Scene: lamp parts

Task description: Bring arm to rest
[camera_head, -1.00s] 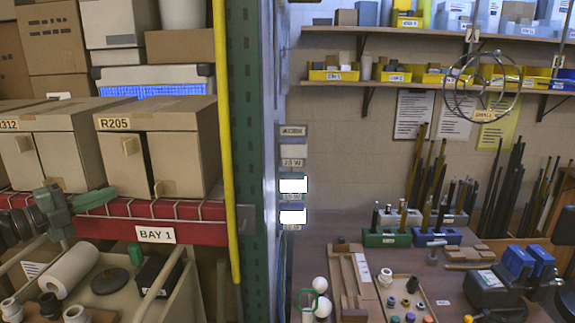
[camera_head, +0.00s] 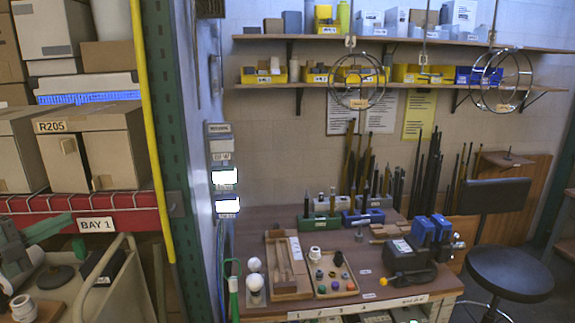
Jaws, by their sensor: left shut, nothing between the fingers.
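My left gripper (camera_head: 62,222) shows at the left edge of the head view, at the end of my grey-green arm. Its green fingers are closed together, point right and hold nothing. In the picture it lies in front of the red shelf beam (camera_head: 140,212), left of the BAY 1 label, and above the cart. How near it is to the beam I cannot tell. Most of my left arm is cut off by the picture's edge. My right gripper is not in view.
A beige cart (camera_head: 125,262) with white fittings (camera_head: 22,307) stands below the gripper. Boxes (camera_head: 92,150) fill the shelf above. A green upright with a yellow strip separates the rack from the workbench (camera_head: 400,300). A black stool (camera_head: 510,272) stands at right.

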